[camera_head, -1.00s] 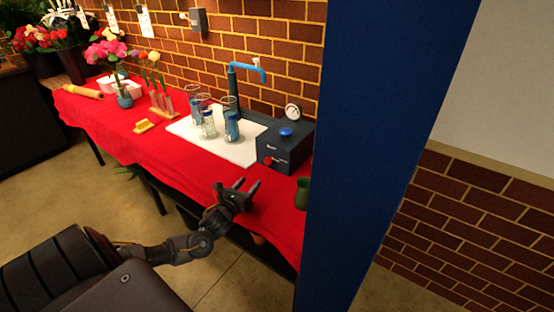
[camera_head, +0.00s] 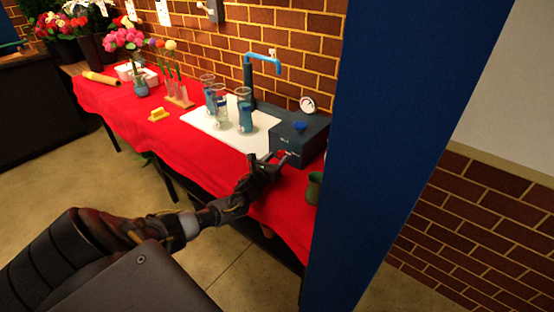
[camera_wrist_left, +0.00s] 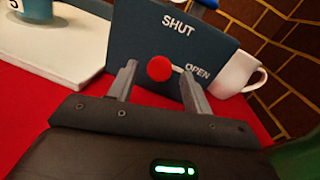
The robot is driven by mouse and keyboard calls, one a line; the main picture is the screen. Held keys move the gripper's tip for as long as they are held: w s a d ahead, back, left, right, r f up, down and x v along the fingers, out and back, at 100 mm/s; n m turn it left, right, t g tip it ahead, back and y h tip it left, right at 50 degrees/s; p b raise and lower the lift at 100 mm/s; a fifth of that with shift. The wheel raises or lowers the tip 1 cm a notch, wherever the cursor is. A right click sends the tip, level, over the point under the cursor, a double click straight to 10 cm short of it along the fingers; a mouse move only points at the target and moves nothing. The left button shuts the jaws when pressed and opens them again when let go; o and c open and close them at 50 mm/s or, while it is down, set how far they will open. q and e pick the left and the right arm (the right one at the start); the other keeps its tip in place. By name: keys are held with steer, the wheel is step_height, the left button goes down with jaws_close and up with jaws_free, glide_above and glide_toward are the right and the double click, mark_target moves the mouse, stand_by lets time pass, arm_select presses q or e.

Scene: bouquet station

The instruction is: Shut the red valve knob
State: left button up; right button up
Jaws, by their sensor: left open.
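The red valve knob (camera_wrist_left: 159,68) is on the front of a dark blue box (camera_head: 300,135). In the left wrist view its pale pointer reaches right toward the word OPEN, and the word SHUT stands above the knob. My left gripper (camera_head: 272,160) is open in front of the box. In the left wrist view its two fingers (camera_wrist_left: 158,80) stand on either side of the knob, with gaps between; I cannot tell how far the tips are from the panel. In the head view the gripper mostly hides the knob. My right gripper is not in view.
A blue post (camera_head: 385,130) stands close on the right. A green cup (camera_head: 314,188) is right of the gripper. Glasses with blue liquid (camera_head: 244,110) stand on a white board (camera_head: 205,122) to the left. A white mug (camera_wrist_left: 238,74) is beside the box.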

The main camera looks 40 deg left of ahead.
arm_select(q)
steer(key=shift+w+a, duration=0.1)
steer(key=shift+w, duration=0.1)
steer(key=c, duration=1)
steer(key=shift+o, duration=0.2)
